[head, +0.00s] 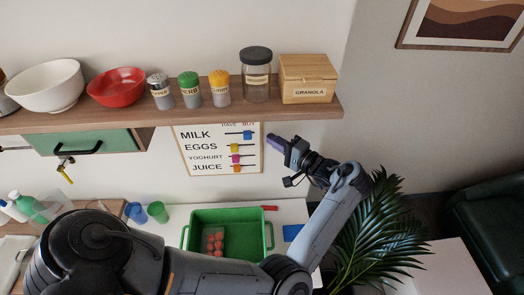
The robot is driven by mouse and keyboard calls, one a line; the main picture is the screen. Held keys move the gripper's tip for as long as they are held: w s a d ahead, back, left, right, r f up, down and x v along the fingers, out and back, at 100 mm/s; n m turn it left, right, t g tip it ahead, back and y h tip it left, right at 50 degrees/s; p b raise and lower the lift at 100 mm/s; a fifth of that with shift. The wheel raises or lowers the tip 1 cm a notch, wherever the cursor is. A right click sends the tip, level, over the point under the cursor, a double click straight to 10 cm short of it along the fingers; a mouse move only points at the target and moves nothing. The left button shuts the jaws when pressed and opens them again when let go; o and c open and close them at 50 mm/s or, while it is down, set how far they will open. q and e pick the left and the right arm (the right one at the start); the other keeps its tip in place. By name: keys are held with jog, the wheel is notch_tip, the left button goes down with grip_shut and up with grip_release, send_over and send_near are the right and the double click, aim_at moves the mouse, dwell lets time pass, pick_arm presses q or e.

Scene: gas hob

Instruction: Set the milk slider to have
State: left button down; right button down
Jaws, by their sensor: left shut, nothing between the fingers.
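The white list board (188,164) hangs on the wall below the shelf, with rows MILK, EGGS, YOGHURT and JUICE and small HAVE and BUY headings at its top. The blue milk slider (247,134) sits toward the right end of its track, under BUY. My right gripper is out of view.
A wooden shelf (205,118) above the board carries bowls, shakers, a jar and a granola box (307,79). Below stand a green crate (228,214) with red items and two cups. A palm plant (375,235) is right of my arm.

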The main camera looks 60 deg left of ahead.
aim_at(247, 135)
pick_arm(q)
jog(key=s+p, duration=0.1)
jog(key=s+a+p, duration=0.1)
jog(key=shift+s+a+r, duration=0.1)
jog(key=shift+s+r, duration=0.1)
jog(key=shift+s, duration=0.1)
jog(key=shift+s+a+f+p, duration=0.1)
jog(key=shift+s+a+p, duration=0.15)
jog(key=shift+s+p, duration=0.25)
jog(key=shift+a, duration=0.1)
